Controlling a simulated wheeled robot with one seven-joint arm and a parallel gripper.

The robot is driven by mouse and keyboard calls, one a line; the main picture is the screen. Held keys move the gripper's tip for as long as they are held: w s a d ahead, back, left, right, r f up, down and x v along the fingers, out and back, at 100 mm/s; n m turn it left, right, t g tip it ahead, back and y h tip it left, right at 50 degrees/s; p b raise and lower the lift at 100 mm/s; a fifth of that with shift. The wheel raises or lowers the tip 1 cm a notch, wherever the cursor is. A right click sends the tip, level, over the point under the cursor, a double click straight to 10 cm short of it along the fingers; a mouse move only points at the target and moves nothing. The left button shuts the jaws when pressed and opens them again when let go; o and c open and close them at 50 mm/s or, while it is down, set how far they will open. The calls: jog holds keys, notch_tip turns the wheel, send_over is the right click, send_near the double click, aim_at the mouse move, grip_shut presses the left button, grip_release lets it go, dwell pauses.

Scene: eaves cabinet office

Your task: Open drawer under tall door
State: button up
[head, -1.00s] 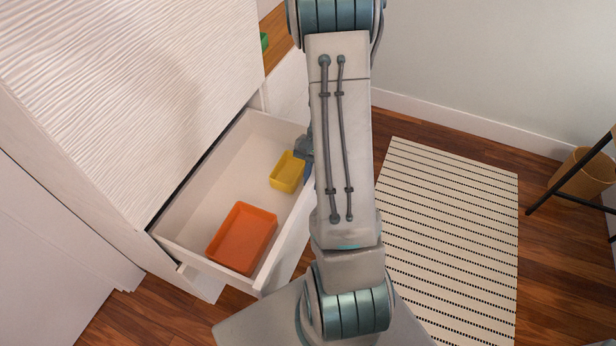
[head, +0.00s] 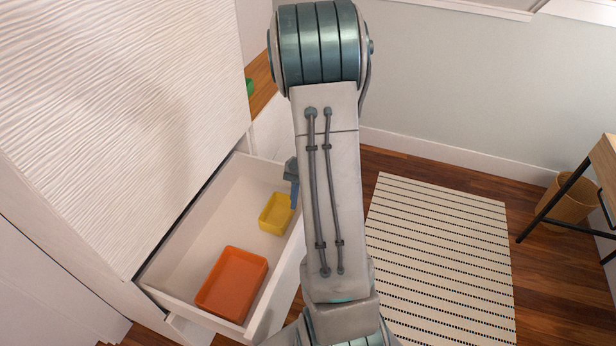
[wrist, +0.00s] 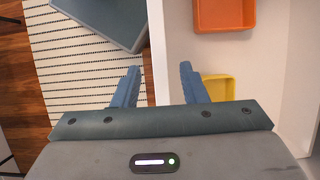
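The drawer (head: 186,317) under the tall door (head: 120,110) stands pulled out, its inside open to view. It holds an orange bin (head: 232,284) and a yellow bin (head: 277,214). My gripper (head: 291,181) is at the drawer's front side and mostly hidden behind my arm in the head view. In the wrist view, its blue fingers (wrist: 159,85) are apart, one on each side of the line of the white drawer front (wrist: 157,35). A gap shows between them, and I see no grip on the front. Contact cannot be told.
A striped rug (head: 440,260) lies on the wood floor to the right. A basket (head: 565,200) and a wooden desk (head: 606,165) with dark legs stand at the far right. A green object (head: 249,87) sits on a wooden shelf beside the tall door.

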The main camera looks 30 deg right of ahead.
jog(key=v, duration=0.8)
jog(key=shift+r, duration=0.25)
jog(key=s+a+r+n+t+h+p, duration=0.2)
jog(key=s+a+r+n, duration=0.3)
jog(key=a, duration=0.4)
jog(key=s+a+r+n+t+h+p, duration=0.1)
jog(key=s+a+r+n+t+p, duration=0.1)
jog(key=s+a+r+n, duration=0.3)
jog(key=s+a+r+t, duration=0.1)
jog(key=a+r, duration=0.2)
jog(key=a, duration=0.1)
jog(key=shift+n+t+h, duration=0.3)
jog(key=shift+h, duration=0.1)
